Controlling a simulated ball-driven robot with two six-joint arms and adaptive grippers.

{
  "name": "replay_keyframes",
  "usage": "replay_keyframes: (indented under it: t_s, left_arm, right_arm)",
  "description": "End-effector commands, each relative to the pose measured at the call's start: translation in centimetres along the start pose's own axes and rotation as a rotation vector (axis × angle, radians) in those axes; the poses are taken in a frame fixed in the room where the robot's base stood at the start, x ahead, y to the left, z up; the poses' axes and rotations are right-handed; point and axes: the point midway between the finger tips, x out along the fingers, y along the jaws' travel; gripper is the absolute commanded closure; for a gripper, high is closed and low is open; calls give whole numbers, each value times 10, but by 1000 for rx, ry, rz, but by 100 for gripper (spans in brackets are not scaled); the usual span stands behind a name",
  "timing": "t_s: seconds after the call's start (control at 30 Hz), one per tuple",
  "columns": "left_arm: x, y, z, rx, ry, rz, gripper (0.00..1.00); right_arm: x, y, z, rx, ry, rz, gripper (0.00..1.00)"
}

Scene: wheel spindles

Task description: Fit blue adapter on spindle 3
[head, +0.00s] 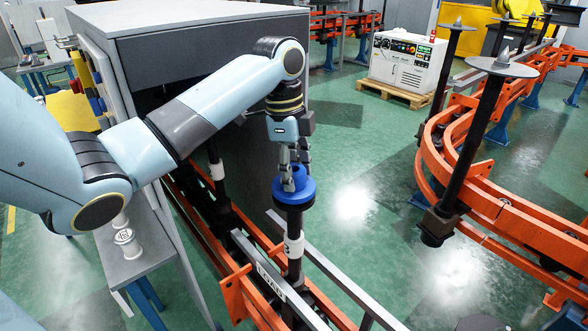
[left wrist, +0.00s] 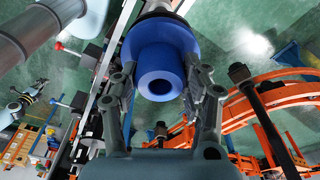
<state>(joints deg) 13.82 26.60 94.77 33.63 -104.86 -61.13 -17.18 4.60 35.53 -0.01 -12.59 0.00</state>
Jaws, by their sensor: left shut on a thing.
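The blue adapter (head: 293,191) has a wide flange and a narrower collar. It is at the top of a black spindle (head: 294,222) that carries a white label marked 3 (head: 293,247). My left gripper (head: 291,178) comes from above and is shut on the adapter's collar. In the left wrist view the adapter (left wrist: 162,60) lies between the two fingers (left wrist: 160,88), its round bore facing the camera. The adapter looks upright and in line with the spindle; I cannot tell whether it is fully seated.
The spindle stands on an orange-railed conveyor with a LOAD sign (head: 270,281). A large grey cabinet (head: 200,25) is behind my arm. White fittings (head: 124,236) stand on a grey bench at left. A curved orange track (head: 440,170) with tall disc-topped spindles is at right.

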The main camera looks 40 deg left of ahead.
Motion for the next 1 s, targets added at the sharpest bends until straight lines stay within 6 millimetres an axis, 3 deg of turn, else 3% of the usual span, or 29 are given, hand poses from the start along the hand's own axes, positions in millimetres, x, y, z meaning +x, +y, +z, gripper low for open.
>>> replay_keyframes:
  t_s: [0.97, 1.0]
  left_arm:
    - [12, 0, 2, 0, 0, -1, 90]
    - [12, 0, 1, 0, 0, -1, 49]
  right_arm:
    - [4, 0, 0, 0, 0, 1, 100]
    - [4, 0, 0, 0, 0, 1, 100]
